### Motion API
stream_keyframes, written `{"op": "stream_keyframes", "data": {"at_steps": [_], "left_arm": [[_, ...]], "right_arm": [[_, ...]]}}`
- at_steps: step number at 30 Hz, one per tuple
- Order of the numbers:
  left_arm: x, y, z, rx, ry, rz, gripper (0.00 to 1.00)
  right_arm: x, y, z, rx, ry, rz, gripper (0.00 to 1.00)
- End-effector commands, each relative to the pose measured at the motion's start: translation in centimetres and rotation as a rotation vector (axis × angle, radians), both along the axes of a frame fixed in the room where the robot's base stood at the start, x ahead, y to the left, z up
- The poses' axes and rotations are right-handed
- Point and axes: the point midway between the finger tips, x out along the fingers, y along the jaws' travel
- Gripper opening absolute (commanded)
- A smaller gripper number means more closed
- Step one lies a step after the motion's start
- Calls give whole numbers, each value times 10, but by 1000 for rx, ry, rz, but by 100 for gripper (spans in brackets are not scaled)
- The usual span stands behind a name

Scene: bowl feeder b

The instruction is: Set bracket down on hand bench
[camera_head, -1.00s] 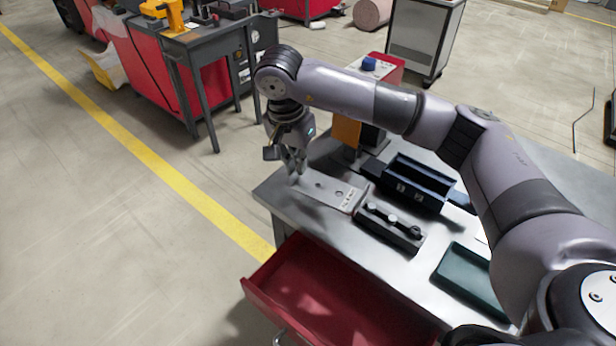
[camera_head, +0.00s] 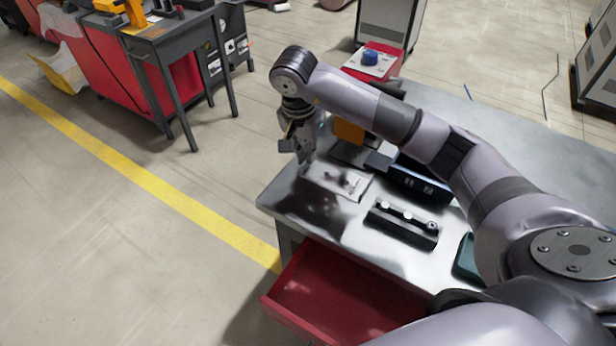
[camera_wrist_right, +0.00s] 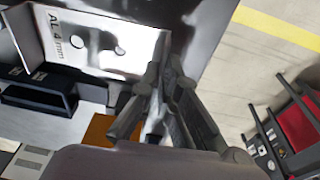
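The bracket, a flat light-grey metal piece (camera_head: 340,183) with holes and an "AL 4 mm" marking, is at the left end of the grey metal hand bench (camera_head: 345,240). It also shows in the right wrist view (camera_wrist_right: 92,38). My right gripper (camera_head: 308,163) points down at the bracket's far left end. In the wrist view its fingertips (camera_wrist_right: 165,52) come together at the bracket's edge and appear shut on it. Dark shadow lies on the bench beside the bracket; I cannot tell whether its underside touches the bench. My left gripper is not in view.
A black block with silver knobs (camera_head: 403,222) lies just in front of the bracket. A dark blue bin (camera_head: 420,183) stands behind that block, and a green tray (camera_head: 466,258) lies to the right. An open red drawer (camera_head: 345,300) juts out below the bench's front edge.

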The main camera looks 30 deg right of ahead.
Motion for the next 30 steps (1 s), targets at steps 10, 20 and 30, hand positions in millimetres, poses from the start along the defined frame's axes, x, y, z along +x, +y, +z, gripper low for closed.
{"op": "stream_keyframes", "data": {"at_steps": [10,20,30], "left_arm": [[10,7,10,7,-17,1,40],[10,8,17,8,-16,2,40],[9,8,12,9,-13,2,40]], "right_arm": [[1,0,-45,1,-3,0,0],[0,0,-85,1,0,0,0],[1,0,-91,0,-4,0,0]]}}
